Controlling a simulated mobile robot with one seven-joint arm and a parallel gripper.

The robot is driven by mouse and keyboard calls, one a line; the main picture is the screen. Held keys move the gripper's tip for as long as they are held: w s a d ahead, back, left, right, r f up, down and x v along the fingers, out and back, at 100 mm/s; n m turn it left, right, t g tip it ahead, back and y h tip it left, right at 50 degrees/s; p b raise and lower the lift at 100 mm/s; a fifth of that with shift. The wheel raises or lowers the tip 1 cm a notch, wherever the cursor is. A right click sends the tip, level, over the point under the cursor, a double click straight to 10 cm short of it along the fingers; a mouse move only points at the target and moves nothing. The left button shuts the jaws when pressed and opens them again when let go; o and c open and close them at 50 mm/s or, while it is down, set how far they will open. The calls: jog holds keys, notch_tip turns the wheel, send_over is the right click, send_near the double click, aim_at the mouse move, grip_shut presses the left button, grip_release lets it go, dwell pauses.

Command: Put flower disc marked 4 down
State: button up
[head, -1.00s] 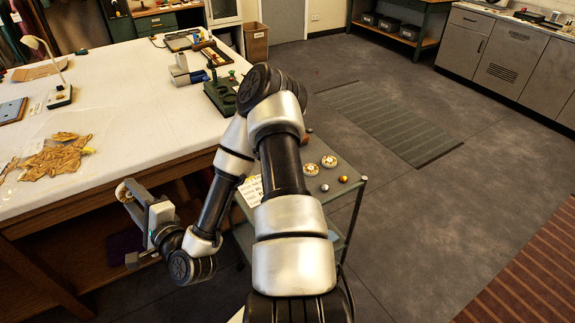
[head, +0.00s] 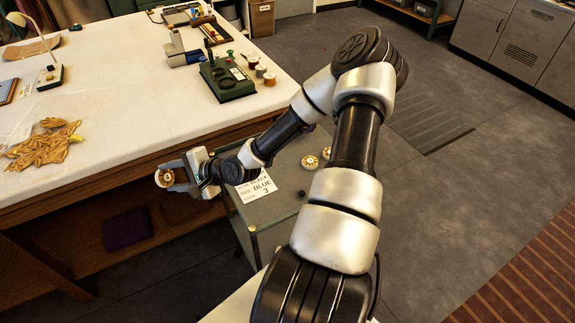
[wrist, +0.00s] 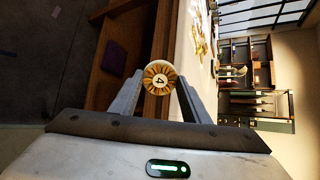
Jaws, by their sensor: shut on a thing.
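The flower disc marked 4 (wrist: 159,78) is held between the fingertips of my gripper, with its petalled face and the 4 turned to the wrist camera. In the head view the same disc (head: 164,178) shows at the left end of my gripper (head: 172,176), near the front edge of the big white-topped table (head: 150,100). My gripper is shut on the disc. A small trolley (head: 270,212) stands below my arm, with a printed card (head: 257,186) reading BLUE and 3 on it.
Two more flower discs (head: 310,162) lie on the trolley, partly near my arm. The table's middle is clear.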

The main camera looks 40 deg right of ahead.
jog(key=s+d+f+n+g, duration=0.2)
jog(key=d+f+n+g, duration=0.15)
jog(key=g, duration=0.25)
jog(key=n+g+h, duration=0.5)
jog(key=n+h, duration=0.1)
jog(key=n, duration=0.5)
send_over(273, 201)
notch_tip(273, 201, down, 3)
jog(key=shift+r+m+p, duration=0.1)
jog(key=shift+m+p, duration=0.15)
jog(key=shift+p, duration=0.05)
jog(key=shift+f, duration=2.35)
jog(key=o, duration=1.4)
notch_tip(273, 201, up, 12)
jog(key=shift+p, duration=0.3)
